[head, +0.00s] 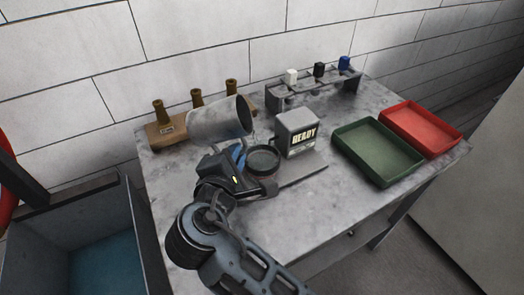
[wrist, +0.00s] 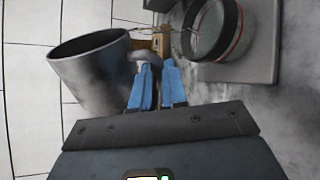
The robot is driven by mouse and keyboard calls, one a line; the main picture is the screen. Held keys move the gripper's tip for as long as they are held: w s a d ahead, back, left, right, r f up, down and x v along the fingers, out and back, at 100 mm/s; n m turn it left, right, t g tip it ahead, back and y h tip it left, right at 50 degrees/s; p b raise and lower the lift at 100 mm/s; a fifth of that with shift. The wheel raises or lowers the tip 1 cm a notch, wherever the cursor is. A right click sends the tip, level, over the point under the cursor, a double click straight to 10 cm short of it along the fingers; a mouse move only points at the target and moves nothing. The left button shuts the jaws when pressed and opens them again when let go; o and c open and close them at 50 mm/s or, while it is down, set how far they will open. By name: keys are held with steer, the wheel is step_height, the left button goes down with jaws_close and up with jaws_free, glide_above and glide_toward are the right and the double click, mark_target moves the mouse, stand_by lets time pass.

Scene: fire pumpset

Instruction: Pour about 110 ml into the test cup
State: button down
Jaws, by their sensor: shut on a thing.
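A grey metal jug (head: 212,121) is tilted well over above the table's left half in the head view, its mouth facing right. My gripper (head: 238,152) is shut on the jug's handle. In the wrist view the blue fingertips (wrist: 157,72) close on the handle at the right side of the jug (wrist: 92,80). The test cup (head: 263,160), round with a dark rim, stands on the plate of the scale (head: 297,133). The cup also shows in the wrist view (wrist: 213,35), apart from the jug. No stream is visible, and I cannot see the liquid level in either.
The scale's display seems to read READY. A wooden block with several brass nozzles (head: 196,99) stands behind the jug. A rack (head: 314,90) with white, black and blue knobs is at the back. Green (head: 379,151) and red (head: 420,129) trays lie at right. Table front is clear.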

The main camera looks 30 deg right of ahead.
steer(key=shift+r+m+b, duration=0.1)
steer(key=shift+m+b, duration=0.2)
steer(key=shift+b, duration=0.35)
steer(key=shift+r, duration=0.1)
steer(key=shift+w+a+r+m, duration=0.1)
steer(key=shift+w+a+m, duration=0.2)
steer(key=shift+w+a+r+m+t+y, duration=0.1)
steer(key=shift+m+t+y, duration=0.2)
steer(key=shift+y, duration=0.1)
stand_by(0.5)
steer(key=n+p, duration=0.1)
steer(key=p, duration=0.1)
steer(key=n+h+p, duration=0.1)
steer(key=n+p, duration=0.1)
steer(key=p, duration=0.1)
steer(key=n+h+p, duration=0.1)
steer(key=p, duration=0.1)
steer(key=shift+s+d+g, duration=0.25)
steer(key=shift+d+g, duration=0.15)
